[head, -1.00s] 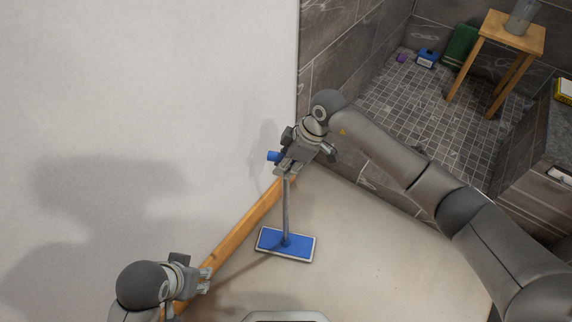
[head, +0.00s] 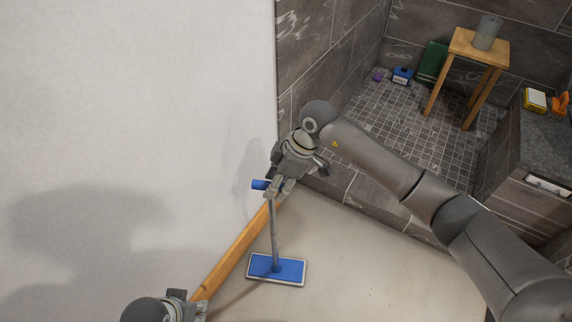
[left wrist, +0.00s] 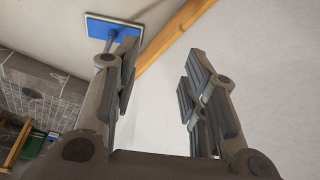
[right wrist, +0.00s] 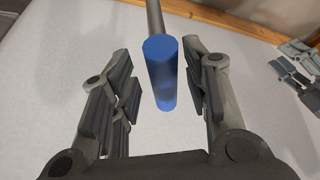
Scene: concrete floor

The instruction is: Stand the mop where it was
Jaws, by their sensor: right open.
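The mop stands upright on the floor near the white wall. Its flat blue head (head: 290,271) lies on the floor and its grey pole (head: 274,235) rises to a blue grip end (head: 260,185). My right gripper (head: 280,188) is at the top of the mop. In the right wrist view its fingers are open, with the blue grip end (right wrist: 162,75) between them and a gap on each side. My left gripper (head: 203,308) is low at the left, away from the mop. In the left wrist view its fingers (left wrist: 157,75) are apart and empty; the mop head (left wrist: 112,30) shows beyond.
A wooden skirting board (head: 235,255) runs along the white wall (head: 130,90). Behind is a tiled shower area (head: 390,125) with a wooden stool (head: 480,48). A stone-topped cabinet (head: 545,130) stands at the right. The floor right of the mop head is clear.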

